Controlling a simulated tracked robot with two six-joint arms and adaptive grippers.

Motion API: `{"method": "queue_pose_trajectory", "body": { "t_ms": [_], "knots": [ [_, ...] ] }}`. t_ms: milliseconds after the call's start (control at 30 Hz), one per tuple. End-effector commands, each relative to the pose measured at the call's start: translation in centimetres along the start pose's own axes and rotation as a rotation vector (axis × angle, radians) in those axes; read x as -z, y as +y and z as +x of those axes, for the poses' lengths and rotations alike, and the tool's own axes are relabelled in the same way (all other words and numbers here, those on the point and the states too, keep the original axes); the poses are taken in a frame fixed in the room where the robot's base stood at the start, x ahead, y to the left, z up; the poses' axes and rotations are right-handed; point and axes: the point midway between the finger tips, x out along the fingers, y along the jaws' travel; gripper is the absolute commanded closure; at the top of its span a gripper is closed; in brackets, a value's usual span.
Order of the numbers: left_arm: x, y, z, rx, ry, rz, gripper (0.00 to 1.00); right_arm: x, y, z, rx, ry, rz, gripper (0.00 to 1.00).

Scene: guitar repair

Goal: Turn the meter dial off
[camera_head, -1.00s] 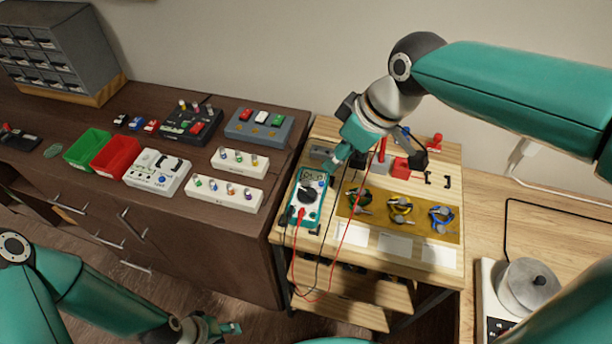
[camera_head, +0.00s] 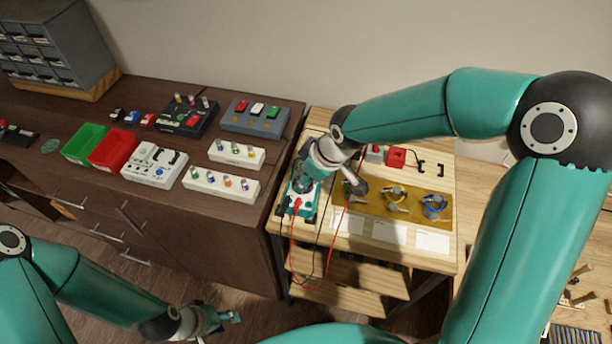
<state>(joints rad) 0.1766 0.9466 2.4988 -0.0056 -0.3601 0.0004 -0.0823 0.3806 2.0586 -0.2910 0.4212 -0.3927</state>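The teal meter (camera_head: 293,208) lies on the small wooden bench, with red and black leads plugged in at its near end. My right gripper (camera_head: 303,184) is over the meter, pointing down at its middle. It hides the dial and most of the screen, so I cannot see the dial's setting or whether the fingers touch it. The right fingers are too small and covered to judge. My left gripper (camera_head: 229,319) is low at the bottom of the view, in front of the dark cabinet and away from the meter. Its finger gap is not clear.
The meter's leads hang over the bench's (camera_head: 438,263) front edge. A tan mat (camera_head: 376,212) with coiled strings lies right of the meter, with a red box (camera_head: 395,157) behind. The dark cabinet (camera_head: 218,124) at left holds pedals, a green bin (camera_head: 84,144) and a red bin (camera_head: 113,149).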

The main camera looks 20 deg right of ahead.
Motion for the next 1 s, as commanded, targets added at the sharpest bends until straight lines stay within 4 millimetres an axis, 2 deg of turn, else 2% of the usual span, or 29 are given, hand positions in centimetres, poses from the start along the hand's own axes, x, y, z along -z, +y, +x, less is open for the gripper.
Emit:
{"method": "queue_pose_trajectory", "body": {
  "t_ms": [333, 567, 833, 1000],
  "knots": [
    [0.0, 0.01, -0.02, 0.0, 0.0, 0.0, 0.6, 0.02, 0.0, 0.42, 0.0, 0.001, 0.0, 0.62],
    [0.0, 0.01, -0.02, 0.0, 0.0, 0.0, 0.6, 0.03, -0.01, 0.4, 0.0, 0.001, 0.0, 1.0],
    [0.0, -0.04, 0.1, 0.0, 0.0, 0.0, 0.6, 0.04, -0.02, 0.44, -0.001, 0.001, 0.002, 1.0],
    [0.01, -0.33, 0.91, 0.0, 0.0, 0.0, 0.6, -0.02, -0.05, 0.65, -0.012, 0.002, 0.025, 1.0]
  ]
}}
